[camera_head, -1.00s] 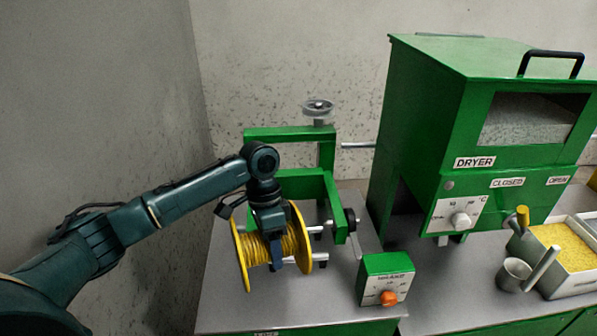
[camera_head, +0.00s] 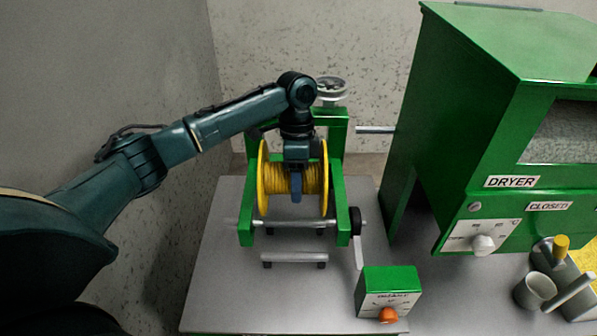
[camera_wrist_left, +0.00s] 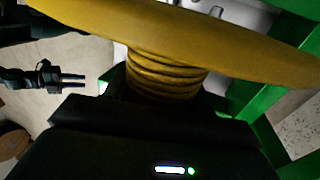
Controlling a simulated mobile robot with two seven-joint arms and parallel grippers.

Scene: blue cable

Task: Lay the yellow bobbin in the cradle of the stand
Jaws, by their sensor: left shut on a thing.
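The yellow bobbin (camera_head: 318,180), with two round flanges and yellow winding, is between the side arms of the green stand (camera_head: 340,195). My left gripper (camera_head: 295,185) is shut on the bobbin from above, with a finger over the winding. The bobbin fills the top of the left wrist view (camera_wrist_left: 165,70), its winding close against the gripper. A grey bar of the stand (camera_head: 290,224) runs across just below the bobbin. I cannot tell whether the bobbin touches the stand.
A second grey bar (camera_head: 295,257) lies low in front. A green control box with an orange knob (camera_head: 388,290) stands at the front right. The green dryer (camera_head: 480,130) fills the right side. A handwheel (camera_head: 332,88) tops the stand. Grey bench top (camera_head: 225,290) is clear at front left.

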